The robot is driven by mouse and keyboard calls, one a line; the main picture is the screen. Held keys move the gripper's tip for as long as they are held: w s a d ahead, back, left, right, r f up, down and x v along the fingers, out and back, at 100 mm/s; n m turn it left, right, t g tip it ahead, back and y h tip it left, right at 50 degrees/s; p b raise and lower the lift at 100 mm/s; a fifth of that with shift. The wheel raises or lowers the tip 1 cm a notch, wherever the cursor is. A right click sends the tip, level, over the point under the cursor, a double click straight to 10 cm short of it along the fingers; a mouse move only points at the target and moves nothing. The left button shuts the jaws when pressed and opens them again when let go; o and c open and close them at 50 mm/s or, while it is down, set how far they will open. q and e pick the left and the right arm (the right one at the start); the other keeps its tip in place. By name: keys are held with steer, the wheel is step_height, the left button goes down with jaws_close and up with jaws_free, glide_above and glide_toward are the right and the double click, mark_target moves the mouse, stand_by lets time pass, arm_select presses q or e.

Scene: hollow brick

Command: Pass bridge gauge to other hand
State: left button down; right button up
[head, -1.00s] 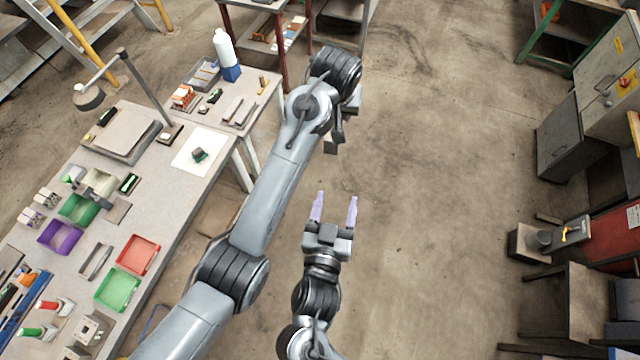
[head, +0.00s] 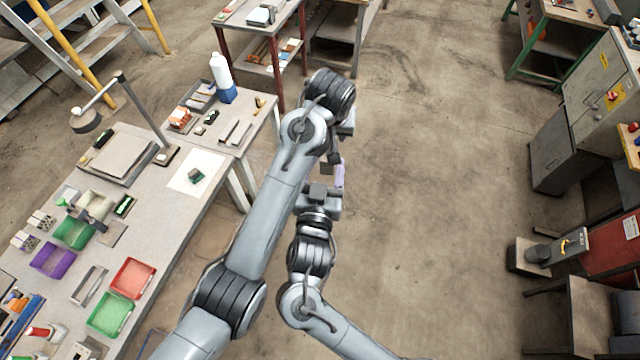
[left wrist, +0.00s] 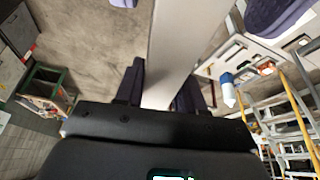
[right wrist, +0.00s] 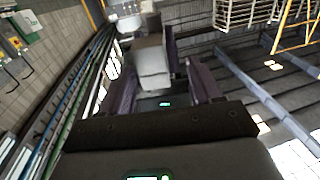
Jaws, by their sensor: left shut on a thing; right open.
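The bridge gauge (left wrist: 178,45) shows in the left wrist view as a long pale grey bar. My left gripper (left wrist: 163,92) is shut on its near end, and the bar extends away from the fingers. In the head view my left gripper is mostly hidden by its own arm. My right gripper (head: 324,172) is open, close below the left one; its lilac fingers show at the left wrist view's top corners, on both sides of the bar. In the right wrist view a pale grey block, likely the gauge (right wrist: 152,62), lies between the right fingers; contact cannot be told.
A long workbench (head: 150,215) with green, purple and red bins stands at the left, clear of both grippers. A grey cabinet (head: 565,145) stands at the right. Open floor lies right of the arms.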

steer(key=shift+w+d, duration=0.15)
steer(key=shift+w, duration=0.55)
steer(key=shift+w+d, duration=0.15)
steer(key=shift+w, duration=0.5)
steer(key=shift+c, duration=0.2)
arm_select(q)
steer(key=shift+d+r, duration=0.1)
arm_select(e)
steer(key=shift+a, duration=0.15)
jaws_close()
arm_select(q)
steer(key=c, duration=0.8)
jaws_free()
arm_select(e)
steer(key=shift+r, duration=0.1)
arm_select(q)
steer(key=shift+o, duration=1)
